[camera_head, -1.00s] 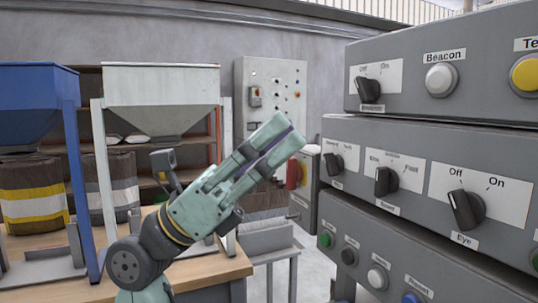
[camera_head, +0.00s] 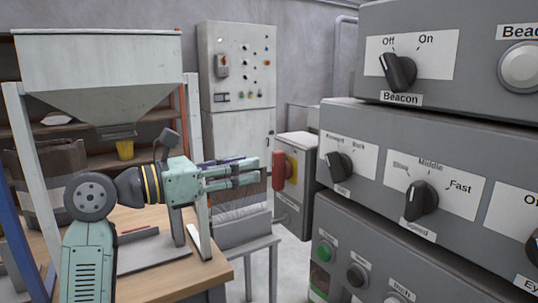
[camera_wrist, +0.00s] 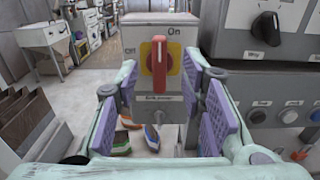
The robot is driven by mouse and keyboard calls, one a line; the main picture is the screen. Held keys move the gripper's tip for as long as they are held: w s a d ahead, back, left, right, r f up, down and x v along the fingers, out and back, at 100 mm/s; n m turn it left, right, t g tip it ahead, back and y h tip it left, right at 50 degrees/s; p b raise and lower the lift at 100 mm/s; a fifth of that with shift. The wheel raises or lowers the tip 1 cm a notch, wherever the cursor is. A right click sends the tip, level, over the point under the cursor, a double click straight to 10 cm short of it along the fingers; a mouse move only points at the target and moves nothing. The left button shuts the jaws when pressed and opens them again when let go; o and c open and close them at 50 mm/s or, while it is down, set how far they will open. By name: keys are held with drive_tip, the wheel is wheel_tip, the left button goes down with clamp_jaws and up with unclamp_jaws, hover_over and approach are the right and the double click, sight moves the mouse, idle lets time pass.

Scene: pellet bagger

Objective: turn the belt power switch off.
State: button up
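The belt power switch is a red handle (camera_wrist: 159,57) on a yellow plate, on the front of a grey box (camera_wrist: 130,33). In the wrist view the handle stands upright, with "On" legible at the upper right and a smaller mark at the left that is hard to read. In the head view the red handle (camera_head: 281,165) is seen from the side. My gripper (camera_head: 250,172) is level and points at the box, a little short of it. In the wrist view my gripper (camera_wrist: 165,90) is open and empty, its purple pads either side of the handle's line, apart from it.
A stacked control panel (camera_head: 420,140) with knobs and buttons stands close on the right. A wooden table (camera_head: 190,275) and a hopper (camera_head: 100,75) are at the left. A grey cabinet (camera_head: 237,80) stands behind. Floor shows beyond the switch box in the wrist view.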

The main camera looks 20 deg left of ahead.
sight(273, 160)
drive_tip(key=p+x, duration=0.1)
drive_tip(key=x, duration=0.6)
drive_tip(key=shift+p, duration=0.4)
drive_tip(key=shift+c, duration=0.4)
clamp_jaws()
